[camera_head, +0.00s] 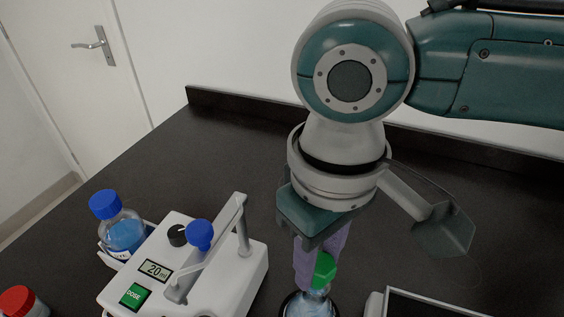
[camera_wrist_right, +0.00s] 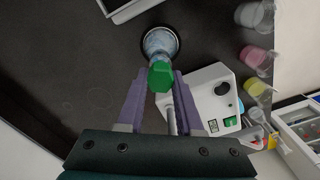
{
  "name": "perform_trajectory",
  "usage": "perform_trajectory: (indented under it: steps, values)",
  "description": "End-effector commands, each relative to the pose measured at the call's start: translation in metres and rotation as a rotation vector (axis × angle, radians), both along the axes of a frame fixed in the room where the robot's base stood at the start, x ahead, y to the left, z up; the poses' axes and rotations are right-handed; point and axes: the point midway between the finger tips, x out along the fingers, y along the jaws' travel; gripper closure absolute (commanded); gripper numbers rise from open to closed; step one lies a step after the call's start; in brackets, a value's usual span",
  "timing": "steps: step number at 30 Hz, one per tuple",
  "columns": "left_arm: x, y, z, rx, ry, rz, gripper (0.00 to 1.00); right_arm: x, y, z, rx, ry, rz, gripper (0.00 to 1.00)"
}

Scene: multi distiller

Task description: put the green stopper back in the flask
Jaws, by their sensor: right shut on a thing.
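The green stopper (camera_head: 323,269) is between the purple fingers of my right gripper (camera_head: 320,258), which is shut on it. In the right wrist view the stopper (camera_wrist_right: 161,77) sits between the fingertips of the gripper (camera_wrist_right: 158,84). The flask (camera_head: 309,304), clear with bluish contents, stands directly below the stopper in the head view, cut off by the bottom edge. In the right wrist view the flask (camera_wrist_right: 160,42) is just beyond the stopper, its neck partly hidden behind it. I cannot tell whether the stopper touches the neck. My left gripper is not in view.
A white dosing device (camera_head: 225,262) with a raised arm stands left of the flask. A blue-capped bottle (camera_head: 122,232) and a red-capped one (camera_head: 22,303) are farther left. A framed flat device (camera_head: 425,305) is at right. The dark bench behind is clear.

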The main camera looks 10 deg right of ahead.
Motion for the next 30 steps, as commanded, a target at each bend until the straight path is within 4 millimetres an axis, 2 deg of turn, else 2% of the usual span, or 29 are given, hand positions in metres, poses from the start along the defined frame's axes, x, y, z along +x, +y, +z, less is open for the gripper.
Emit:
perform_trajectory:
  steps: [20, 21, 30]
  values:
    - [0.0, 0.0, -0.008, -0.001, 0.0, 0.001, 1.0, 0.0, 0.0, -0.015, 0.001, 0.0, 0.0, 1.0]
    - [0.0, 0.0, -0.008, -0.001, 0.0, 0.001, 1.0, 0.0, 0.0, -0.014, 0.001, 0.0, 0.0, 0.63]
    - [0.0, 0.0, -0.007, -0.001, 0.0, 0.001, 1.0, 0.0, 0.0, -0.014, 0.0, 0.0, 0.0, 0.3]
